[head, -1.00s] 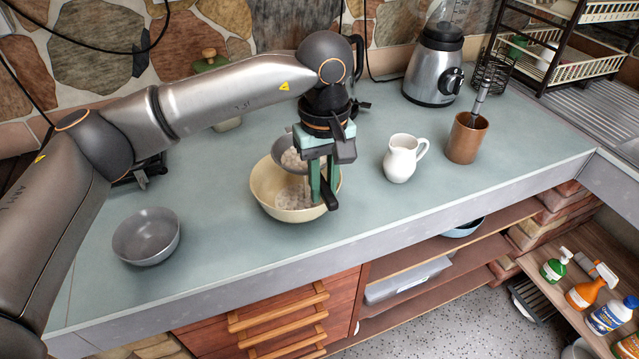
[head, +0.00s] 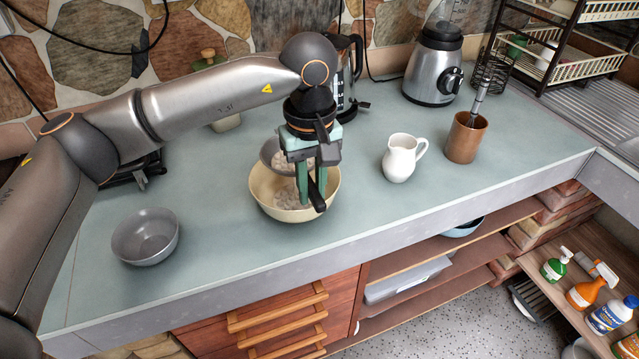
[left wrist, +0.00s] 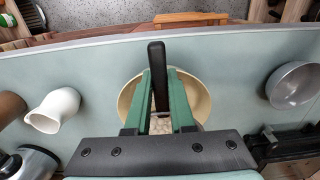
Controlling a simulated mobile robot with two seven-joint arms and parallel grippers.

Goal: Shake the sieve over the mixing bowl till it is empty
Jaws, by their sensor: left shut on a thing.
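The cream mixing bowl (head: 262,196) stands on the counter with pale lumpy stuff in it; its rim also shows in the left wrist view (left wrist: 203,98). The grey sieve (head: 268,152) is above the bowl's back part, with whitish lumps in it, partly hidden by my gripper. My left gripper (head: 311,188) is shut on the sieve's black handle, which shows between the green fingers in the left wrist view (left wrist: 157,75). Most of the sieve's body is hidden there behind the gripper. My right gripper is not in view.
A grey bowl (head: 146,238) stands at the left. A white jug (head: 400,158) and a brown cup (head: 466,138) with a whisk stand to the right. A blender (head: 433,70) and a kettle (head: 345,75) stand at the back. The counter's front strip is clear.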

